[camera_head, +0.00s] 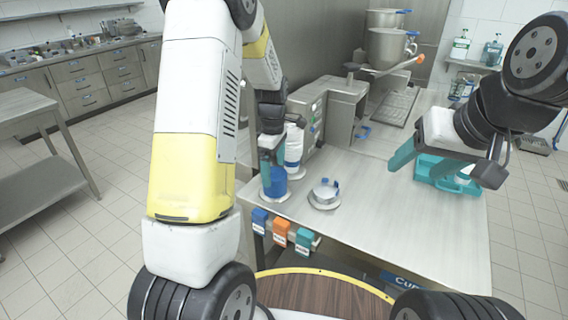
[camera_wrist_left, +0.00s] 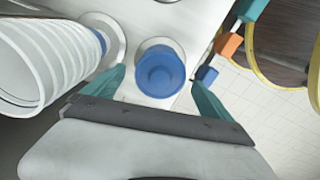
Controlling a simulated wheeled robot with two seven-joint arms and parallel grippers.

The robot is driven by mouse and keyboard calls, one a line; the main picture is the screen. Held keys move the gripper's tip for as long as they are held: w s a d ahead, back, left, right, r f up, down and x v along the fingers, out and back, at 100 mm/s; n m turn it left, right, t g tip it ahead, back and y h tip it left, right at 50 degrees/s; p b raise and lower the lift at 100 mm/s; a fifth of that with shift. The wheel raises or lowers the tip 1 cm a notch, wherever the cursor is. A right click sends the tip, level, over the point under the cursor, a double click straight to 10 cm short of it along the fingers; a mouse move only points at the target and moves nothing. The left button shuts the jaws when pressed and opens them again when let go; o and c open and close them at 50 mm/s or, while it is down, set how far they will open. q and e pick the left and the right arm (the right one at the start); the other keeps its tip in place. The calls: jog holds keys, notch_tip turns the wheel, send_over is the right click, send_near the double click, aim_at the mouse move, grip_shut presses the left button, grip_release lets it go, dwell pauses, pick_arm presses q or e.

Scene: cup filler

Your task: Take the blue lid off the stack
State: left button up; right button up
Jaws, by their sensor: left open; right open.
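The blue lid stack (camera_head: 274,183) stands on a pale round base near the left edge of the steel table. In the left wrist view the top blue lid (camera_wrist_left: 160,72) is seen from above as a round blue cup-like shape. My left gripper (camera_wrist_left: 157,88) is open, with its teal fingers on either side of the lid and a visible gap to each. In the head view my left gripper (camera_head: 272,160) is just above the stack. My right gripper (camera_head: 432,165) is open and empty over the table's right side.
A white ribbed cup stack (camera_head: 293,147) stands close behind the lids, also large in the left wrist view (camera_wrist_left: 40,60). A round metal piece with a blue tab (camera_head: 324,193) lies to the right. A teal tray (camera_head: 448,172) sits under my right gripper. The table's front middle is clear.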

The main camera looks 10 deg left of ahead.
aim_at(275, 170)
pick_arm(q)
jog(key=c, duration=1.4)
jog(key=shift+r, duration=0.15)
jog(key=shift+r, duration=0.65)
notch_tip(275, 170, up, 2)
jog(key=shift+w+d+r, duration=0.1)
jog(key=shift+r, duration=0.05)
jog(key=w+d, duration=0.1)
jog(key=d, duration=0.4)
jog(key=w+d, duration=0.1)
jog(key=d, duration=0.4)
jog(key=w+d+r, duration=0.1)
jog(key=w+d, duration=0.1)
jog(key=d, duration=0.3)
jog(key=shift+d, duration=0.15)
